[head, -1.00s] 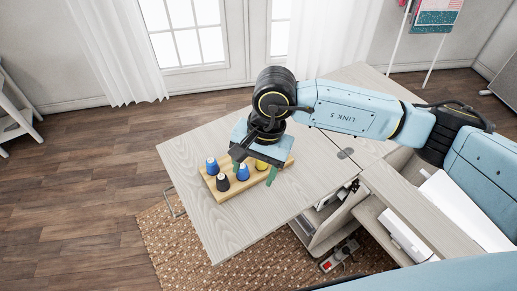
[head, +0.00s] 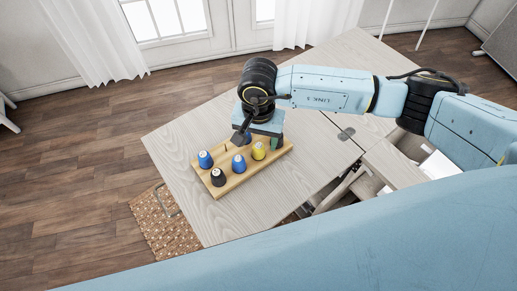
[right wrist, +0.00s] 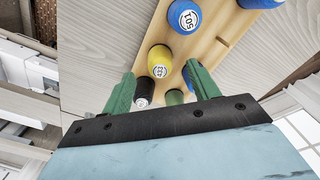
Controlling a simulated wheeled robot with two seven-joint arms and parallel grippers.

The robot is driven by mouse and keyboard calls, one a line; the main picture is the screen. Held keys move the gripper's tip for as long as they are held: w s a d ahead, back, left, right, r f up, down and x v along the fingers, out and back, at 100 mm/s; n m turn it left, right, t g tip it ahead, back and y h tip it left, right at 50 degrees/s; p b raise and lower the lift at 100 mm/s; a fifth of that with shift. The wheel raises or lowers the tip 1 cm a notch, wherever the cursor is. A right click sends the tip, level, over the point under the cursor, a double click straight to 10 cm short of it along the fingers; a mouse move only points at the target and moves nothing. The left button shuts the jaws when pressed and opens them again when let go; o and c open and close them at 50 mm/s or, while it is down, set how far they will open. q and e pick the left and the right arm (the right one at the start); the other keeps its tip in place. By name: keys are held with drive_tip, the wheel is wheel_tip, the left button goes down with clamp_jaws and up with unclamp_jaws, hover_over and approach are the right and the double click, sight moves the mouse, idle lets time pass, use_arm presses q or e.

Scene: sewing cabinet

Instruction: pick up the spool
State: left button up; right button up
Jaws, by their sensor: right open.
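A wooden spool rack (head: 233,182) lies on the table with several spools standing on it. In the head view I see a black spool (head: 218,178), a yellow spool (head: 258,151), a front blue spool (head: 239,164) and a left blue spool (head: 205,160). My right gripper (head: 262,136) is over the far right part of the rack, open. In the right wrist view, another black spool (right wrist: 145,90) and a green spool (right wrist: 174,97) show between its green fingers, partly hidden by the palm. The yellow spool stands just beyond them. My left gripper is out of view.
The pale wood table (head: 190,205) is clear around the rack. A seam with a round metal fitting (head: 346,134) crosses it at the right. Open cabinet parts lie below the right side. A woven rug (head: 165,225) is on the floor.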

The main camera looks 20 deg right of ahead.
sight(258, 147)
wheel_tip(258, 147, down, 4)
drive_tip(key=shift+r, duration=0.1)
drive_tip(key=shift+f, duration=0.25)
drive_tip(key=shift+c, duration=0.4)
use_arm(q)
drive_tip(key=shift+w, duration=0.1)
use_arm(e)
drive_tip(key=c, duration=1)
